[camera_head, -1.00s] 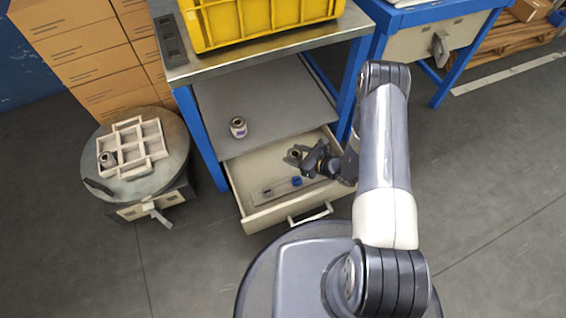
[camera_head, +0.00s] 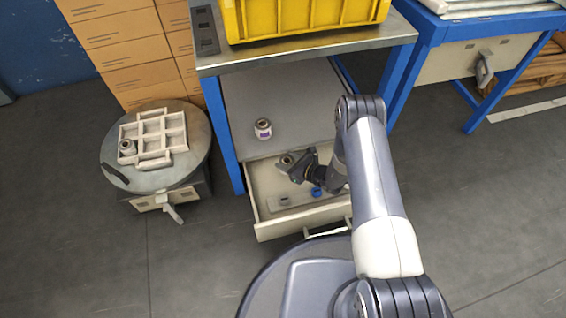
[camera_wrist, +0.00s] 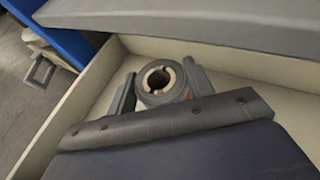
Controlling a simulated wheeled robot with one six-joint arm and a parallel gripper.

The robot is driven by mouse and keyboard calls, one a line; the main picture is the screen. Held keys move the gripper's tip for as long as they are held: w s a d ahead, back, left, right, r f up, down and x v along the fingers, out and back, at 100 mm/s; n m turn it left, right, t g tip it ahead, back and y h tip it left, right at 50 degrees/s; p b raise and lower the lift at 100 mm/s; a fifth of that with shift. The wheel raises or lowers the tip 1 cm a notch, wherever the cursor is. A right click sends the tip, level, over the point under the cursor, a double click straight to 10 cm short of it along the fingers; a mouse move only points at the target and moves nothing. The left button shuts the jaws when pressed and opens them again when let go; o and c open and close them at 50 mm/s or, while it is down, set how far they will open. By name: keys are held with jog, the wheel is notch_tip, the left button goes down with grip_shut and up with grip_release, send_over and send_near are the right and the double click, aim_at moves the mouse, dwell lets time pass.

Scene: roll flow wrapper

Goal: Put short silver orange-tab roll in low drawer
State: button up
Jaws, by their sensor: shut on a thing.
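The short silver roll (camera_wrist: 158,80) sits between the two fingers of my gripper (camera_wrist: 163,88) in the wrist view, its hollow core facing up. A bit of orange shows at its lower right side. In the head view the roll (camera_head: 287,161) is at the tip of my gripper (camera_head: 294,166), inside the outline of the open low drawer (camera_head: 262,212). My gripper is shut on the roll. Whether the roll touches the drawer floor I cannot tell.
A purple-labelled roll (camera_head: 263,129) stands on the shelf above. A round stand (camera_head: 118,178) at left bears a divided tray (camera_head: 152,164) with another roll (camera_head: 127,147).

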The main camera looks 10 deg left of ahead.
aim_at(283, 161)
jog(key=shift+w+a+f+b, duration=0.25)
jog(key=shift+a+f, duration=0.2)
jog(key=shift+f, duration=0.05)
jog(key=shift+w+a+f+b, duration=0.25)
jog(key=shift+a+f, duration=0.15)
jog(key=shift+f, duration=0.05)
jog(key=shift+a, duration=0.1)
jog(key=shift+f, duration=0.15)
jog(key=o, duration=1.1)
jog(key=shift+c, duration=0.2)
jog(key=p+v, duration=0.4)
jog(key=v, duration=0.8)
